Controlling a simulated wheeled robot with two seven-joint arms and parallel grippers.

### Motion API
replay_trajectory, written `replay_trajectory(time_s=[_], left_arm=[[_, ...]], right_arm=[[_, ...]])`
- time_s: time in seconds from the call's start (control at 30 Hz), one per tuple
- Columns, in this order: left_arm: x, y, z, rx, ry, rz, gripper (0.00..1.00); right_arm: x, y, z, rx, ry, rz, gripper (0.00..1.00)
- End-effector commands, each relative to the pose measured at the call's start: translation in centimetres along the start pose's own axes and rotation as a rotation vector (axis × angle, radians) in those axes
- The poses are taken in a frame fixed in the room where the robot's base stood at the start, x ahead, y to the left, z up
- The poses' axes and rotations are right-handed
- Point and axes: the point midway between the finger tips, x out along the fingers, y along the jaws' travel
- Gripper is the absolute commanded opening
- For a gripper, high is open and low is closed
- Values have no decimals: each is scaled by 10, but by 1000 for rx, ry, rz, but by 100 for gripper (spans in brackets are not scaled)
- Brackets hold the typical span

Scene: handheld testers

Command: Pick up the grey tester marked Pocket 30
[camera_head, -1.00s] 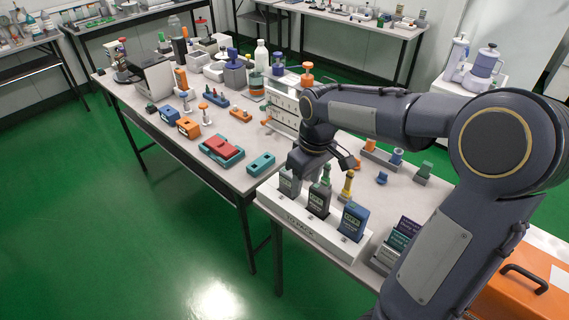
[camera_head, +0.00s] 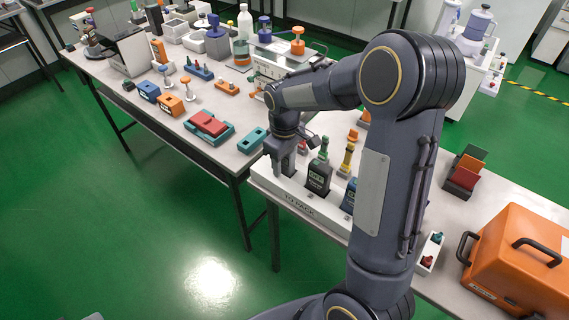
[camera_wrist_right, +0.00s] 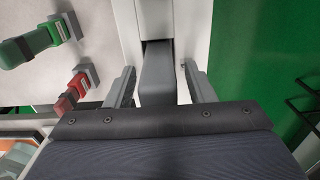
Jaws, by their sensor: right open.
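The grey tester (camera_wrist_right: 158,78) stands in a slot at the left end of the white TO PACK tray (camera_head: 300,206). In the right wrist view it lies between the two fingers of my right gripper (camera_wrist_right: 159,70), with a gap visible on each side. In the head view my right gripper (camera_head: 283,166) points down over that slot and largely hides the tester. Its marking cannot be read. A black tester (camera_head: 318,179) and a partly hidden blue tester (camera_head: 348,197) stand to the right in the same tray. My left gripper is not in view.
Behind the tray stand a red-topped piece (camera_head: 302,147), a green one (camera_head: 323,151) and a yellow one (camera_head: 347,158). A teal block (camera_head: 253,140) lies to the left. An orange case (camera_head: 518,262) sits at the right. My right arm covers the tray's right part.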

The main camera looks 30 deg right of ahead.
Motion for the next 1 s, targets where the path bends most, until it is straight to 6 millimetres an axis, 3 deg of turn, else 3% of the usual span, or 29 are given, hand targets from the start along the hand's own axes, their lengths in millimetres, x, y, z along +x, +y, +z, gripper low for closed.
replay_trajectory(time_s=[0.27, 0.63, 0.87, 1.0], left_arm=[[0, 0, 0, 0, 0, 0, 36], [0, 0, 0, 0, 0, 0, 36], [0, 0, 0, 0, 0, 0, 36], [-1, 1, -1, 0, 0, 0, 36]], right_arm=[[4, 0, 0, 0, 1, 0, 49], [3, 0, 0, 0, 1, 0, 1], [2, 0, 0, 0, 2, 1, 0], [-11, 1, -1, 1, 6, 2, 0]])
